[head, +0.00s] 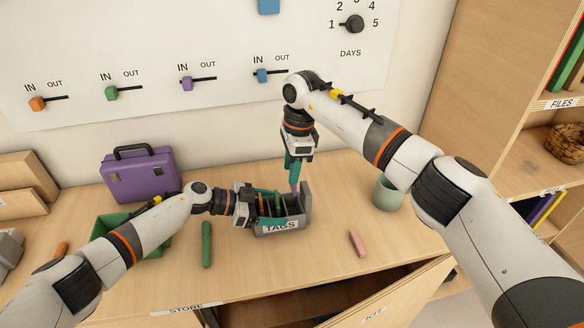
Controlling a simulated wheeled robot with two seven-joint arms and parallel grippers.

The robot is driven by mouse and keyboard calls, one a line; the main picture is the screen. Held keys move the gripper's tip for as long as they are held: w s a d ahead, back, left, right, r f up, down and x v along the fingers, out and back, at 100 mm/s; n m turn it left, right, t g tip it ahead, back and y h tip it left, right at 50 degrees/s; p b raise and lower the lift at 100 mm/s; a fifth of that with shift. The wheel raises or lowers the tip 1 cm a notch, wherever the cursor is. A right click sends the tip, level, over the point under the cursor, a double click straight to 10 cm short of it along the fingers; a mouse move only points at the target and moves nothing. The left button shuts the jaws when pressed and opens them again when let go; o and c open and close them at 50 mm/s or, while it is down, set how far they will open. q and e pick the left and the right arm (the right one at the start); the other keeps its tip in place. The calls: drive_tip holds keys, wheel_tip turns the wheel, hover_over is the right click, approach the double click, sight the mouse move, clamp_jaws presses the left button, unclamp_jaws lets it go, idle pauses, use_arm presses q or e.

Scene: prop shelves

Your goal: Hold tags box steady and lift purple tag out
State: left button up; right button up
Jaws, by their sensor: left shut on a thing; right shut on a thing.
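The grey tags box (303,213), with a TAGS label on its front, stands on the table in the middle of the head view. My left gripper (272,208) reaches in from the left and is shut on the box; its fingers cover part of the box. My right gripper (293,174) points down above the box's right part and is shut on the purple tag (295,187). Only a small part of the tag shows below the teal fingers. I cannot tell whether its lower end is clear of the box.
A green marker (206,244) and a pink block (358,243) lie on the table. A pale green cup (388,193) stands at right. A green bin (104,229) and a purple case (140,177) are at left. A cabinet door (385,290) hangs open at the front.

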drive_tip(key=shift+r, duration=0.75)
use_arm(q)
drive_tip(key=o, duration=0.9)
drive_tip(key=shift+o, duration=0.2)
drive_tip(key=shift+a, duration=0.1)
drive_tip(key=v, duration=1.2)
drive_tip(key=shift+s, duration=0.1)
use_arm(e)
drive_tip(key=shift+f, duration=0.1)
